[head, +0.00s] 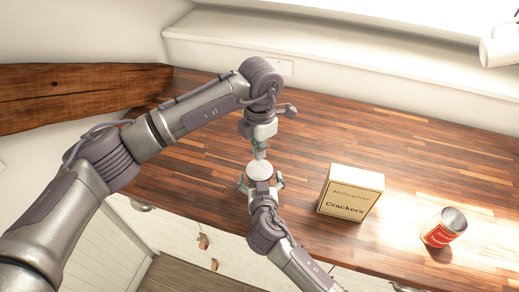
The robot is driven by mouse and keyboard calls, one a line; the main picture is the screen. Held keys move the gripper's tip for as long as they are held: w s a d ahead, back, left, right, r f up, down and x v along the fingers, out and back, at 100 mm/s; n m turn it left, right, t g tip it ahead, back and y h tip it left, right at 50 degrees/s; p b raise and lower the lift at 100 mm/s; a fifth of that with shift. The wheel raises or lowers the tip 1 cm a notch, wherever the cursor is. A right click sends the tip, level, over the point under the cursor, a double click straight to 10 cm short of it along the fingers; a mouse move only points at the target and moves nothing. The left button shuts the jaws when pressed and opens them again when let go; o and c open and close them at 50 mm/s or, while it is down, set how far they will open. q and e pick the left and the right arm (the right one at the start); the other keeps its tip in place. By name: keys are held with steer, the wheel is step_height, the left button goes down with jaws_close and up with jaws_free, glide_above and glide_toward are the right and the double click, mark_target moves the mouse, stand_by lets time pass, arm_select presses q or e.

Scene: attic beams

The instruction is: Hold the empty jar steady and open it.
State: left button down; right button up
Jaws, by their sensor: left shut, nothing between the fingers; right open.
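The jar (259,171) shows as a small round whitish top near the front part of the wooden counter. Its body is mostly hidden by my grippers, so I cannot tell if the lid is on. My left gripper (261,154) comes from above, shut with nothing in it, its fingertips at or just above the far side of the jar's top. My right gripper (260,183) reaches in from the front, open, with its fingers spread on either side of the jar. I cannot see whether either gripper touches it.
A cracker box (350,193) stands to the right of the jar, and a red-labelled tin can (444,228) is farther right. A white mug (501,46) is at the top right. A wooden beam (70,95) is at left. The counter (330,125) behind is clear.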

steer(key=shift+s, duration=0.1)
steer(key=v, duration=1.1)
steer(key=shift+s+r, duration=0.2)
steer(key=shift+s, duration=0.15)
